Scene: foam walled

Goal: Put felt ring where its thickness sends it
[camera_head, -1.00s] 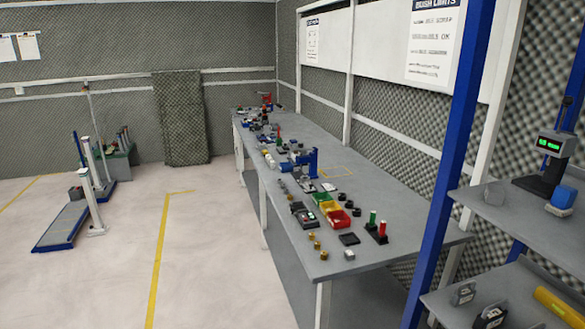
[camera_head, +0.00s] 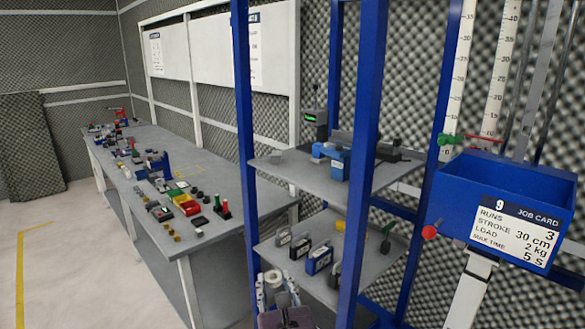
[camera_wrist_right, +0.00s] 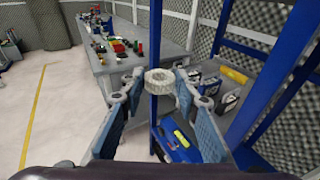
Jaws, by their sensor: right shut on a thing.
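My right gripper (camera_wrist_right: 158,82) is shut on the felt ring (camera_wrist_right: 160,76), a pale thick ring held between the fingertips in the right wrist view. In the head view my right gripper (camera_head: 277,284) is low at the bottom, in front of the shelf rack; the ring is too small to make out clearly there. Small green, yellow and red bins (camera_head: 186,205) stand on the long grey bench (camera_head: 225,195). A device with a green display (camera_head: 315,118) stands on the rack's upper shelf. My left gripper is not in view.
The blue-post rack (camera_head: 362,150) has small cases on its lower shelf (camera_head: 325,290). A blue box with a job card (camera_head: 515,228) stands at the right. Small parts crowd the bench, whose right side is clearer. Open floor (camera_head: 85,270) lies to the left.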

